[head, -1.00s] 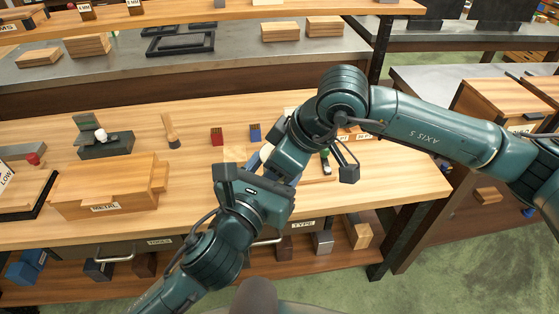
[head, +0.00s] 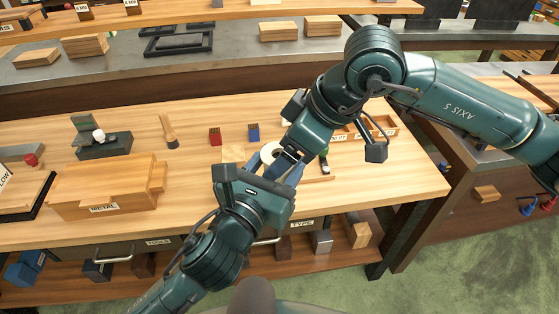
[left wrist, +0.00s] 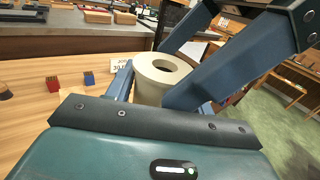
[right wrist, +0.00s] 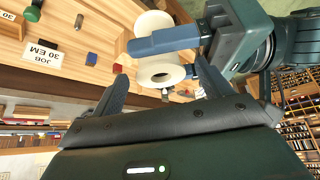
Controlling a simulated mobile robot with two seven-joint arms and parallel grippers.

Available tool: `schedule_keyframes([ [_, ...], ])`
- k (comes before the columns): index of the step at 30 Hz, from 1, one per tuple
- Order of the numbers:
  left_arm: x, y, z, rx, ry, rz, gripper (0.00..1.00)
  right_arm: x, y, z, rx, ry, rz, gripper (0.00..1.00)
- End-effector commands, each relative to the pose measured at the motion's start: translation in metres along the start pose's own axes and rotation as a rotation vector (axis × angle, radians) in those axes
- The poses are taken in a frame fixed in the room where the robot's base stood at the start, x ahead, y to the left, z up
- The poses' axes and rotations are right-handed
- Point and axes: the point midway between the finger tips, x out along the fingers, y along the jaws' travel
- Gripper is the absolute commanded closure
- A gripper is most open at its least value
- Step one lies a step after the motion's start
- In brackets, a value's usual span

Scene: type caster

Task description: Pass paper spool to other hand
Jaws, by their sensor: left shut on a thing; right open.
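The paper spool (head: 271,152) is a cream roll with a central hole, held above the bench. My left gripper (head: 270,170) is shut on it; in the left wrist view the spool (left wrist: 158,80) sits between the fingers. My right gripper (head: 283,158) comes down from the upper right and is open. The head view partly hides the spool behind the grippers.
The wooden bench (head: 190,175) lies below. A red block (head: 215,136) and a blue block (head: 253,132) stand behind the grippers. A METAL-labelled wooden box (head: 105,190) stands at left. A divided tray (head: 380,127) is at right. The bench's left-centre has free room.

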Motion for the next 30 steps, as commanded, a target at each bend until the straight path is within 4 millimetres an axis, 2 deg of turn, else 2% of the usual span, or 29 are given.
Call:
schedule_keyframes([
  [3, 0.0, 0.0, 0.001, 0.0, -0.002, 0.0, 0.76, -0.026, 0.001, 0.0, 0.0, 0.002, 0.005, 0.22],
  [9, 0.0, 0.0, 0.001, 0.0, -0.002, 0.0, 0.76, -0.054, 0.001, 0.0, 0.002, 0.001, 0.004, 0.22],
  [14, 0.0, 0.0, 0.001, 0.0, -0.002, -0.001, 0.76, -0.059, -0.001, -0.002, 0.061, 0.019, -0.028, 0.22],
  [17, 0.0, 0.0, 0.001, 0.0, -0.002, -0.001, 0.76, -0.053, -0.006, -0.01, 0.24, 0.071, -0.124, 0.22],
  [20, 0.0, 0.0, 0.001, 0.0, -0.002, -0.001, 0.76, -0.048, -0.01, -0.025, 0.567, 0.143, -0.3, 0.22],
  [23, 0.0, 0.0, 0.001, 0.0, -0.002, -0.001, 0.76, -0.047, -0.005, -0.044, 0.997, 0.199, -0.541, 0.22],
  [26, 0.0, 0.0, 0.001, 0.0, -0.002, -0.001, 0.76, -0.051, 0.013, -0.059, 1.455, 0.208, -0.818, 0.22],
  [30, 0.0, 0.0, 0.001, 0.0, -0.002, -0.001, 0.76, -0.053, 0.058, -0.064, 2.082, 0.129, -1.273, 0.22],
])
